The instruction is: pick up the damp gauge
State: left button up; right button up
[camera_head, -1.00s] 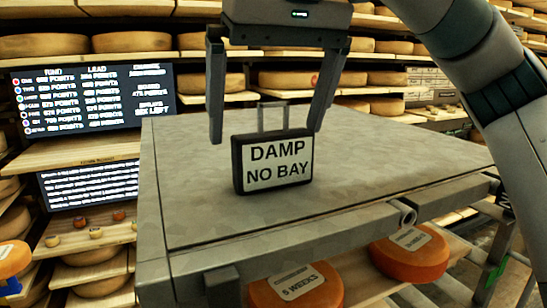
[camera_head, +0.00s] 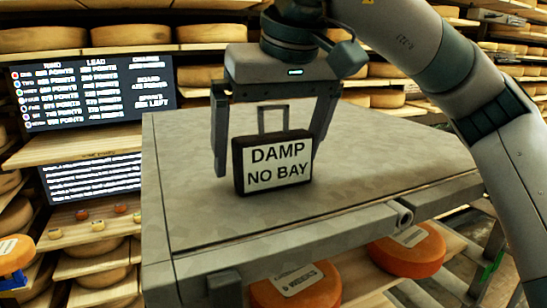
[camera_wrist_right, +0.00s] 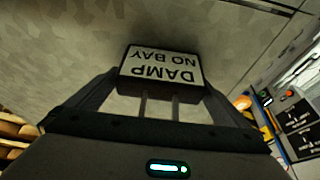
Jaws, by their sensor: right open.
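The damp gauge (camera_head: 273,163) is a dark box with a white face reading "DAMP NO BAY" and a thin upright handle on top. It stands upright on the grey table (camera_head: 380,165). My right gripper (camera_head: 267,160) is above it, pointing down and open. Its fingers are on either side of the gauge, the left finger to the left of the box and the right finger by its right edge. The wrist view shows the gauge (camera_wrist_right: 162,70) upside down between the fingertips, with the handle toward the palm. I cannot tell whether a finger touches it. My left gripper is not in view.
Orange cheese wheels (camera_head: 407,250) lie on a shelf below the table's front edge. Shelves of cheese and two text screens (camera_head: 92,95) stand behind and to the left. The tabletop around the gauge is clear.

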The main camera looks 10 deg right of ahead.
jog(key=c, duration=1)
jog(key=shift+r+b, duration=0.45)
jog(key=shift+r, duration=0.35)
notch_tip(320, 180, up, 2)
jog(key=shift+r+b, duration=0.2)
jog(key=shift+b, duration=0.15)
jog(key=d+r, duration=0.2)
jog(key=d, duration=0.2)
jog(key=d+r, duration=0.2)
jog(key=d, duration=0.1)
jog(key=w+d+r+b, duration=0.1)
jog(key=d+r, duration=0.2)
jog(key=d, duration=0.1)
jog(key=shift+d, duration=0.35)
